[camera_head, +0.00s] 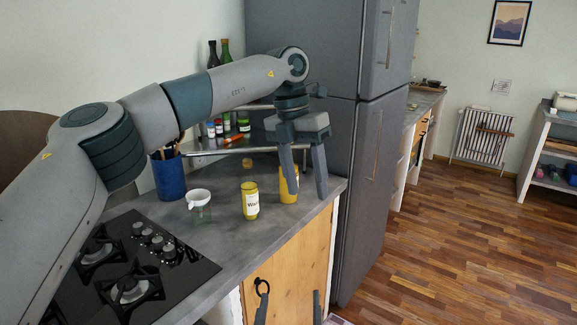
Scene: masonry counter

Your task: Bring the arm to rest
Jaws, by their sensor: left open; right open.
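My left arm reaches in from the left over the counter (225,235). Its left gripper (306,194) hangs pointing down, open, above the counter's right end. A yellow container (285,194) shows behind its left finger; nothing is seen clamped between the fingers. My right gripper (289,311) shows only as two separated fingertips at the bottom edge, open, in front of the wooden cabinet door (290,265); the rest of it is out of view.
A yellow labelled jar (250,202), a white funnel on a glass (199,204) and a blue utensil holder (169,178) stand on the counter. A black gas hob (175,275) lies at left. A grey fridge (345,130) stands close behind my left gripper. Floor at right is clear.

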